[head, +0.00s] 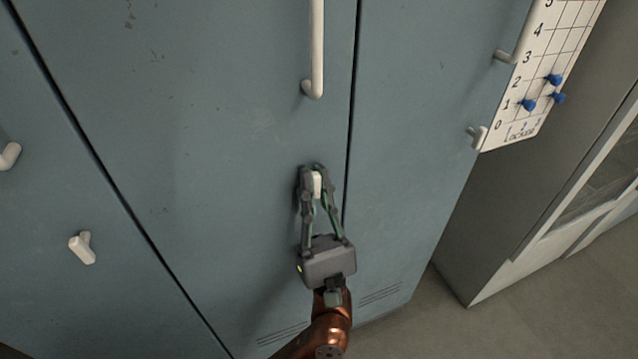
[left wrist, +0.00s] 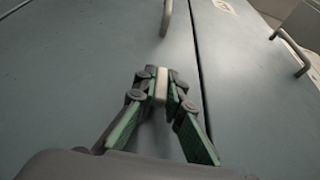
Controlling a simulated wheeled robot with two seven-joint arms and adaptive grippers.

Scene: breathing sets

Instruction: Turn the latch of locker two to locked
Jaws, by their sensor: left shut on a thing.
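A white latch (head: 317,184) sits on the blue-grey door of a locker (head: 240,130), below a long white handle (head: 315,50). My left gripper (head: 316,178) is shut on this latch, with one finger on each side. The latch (left wrist: 161,85) also shows between the fingertips of the left gripper (left wrist: 160,84) in the left wrist view, its long side roughly upright. The fingers hide part of the latch and its base. No locker number is legible on this door. My right gripper is not in view.
Another white latch (head: 82,247) is on the door to the left, tilted. The floor (head: 400,325) is clear at the lower right.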

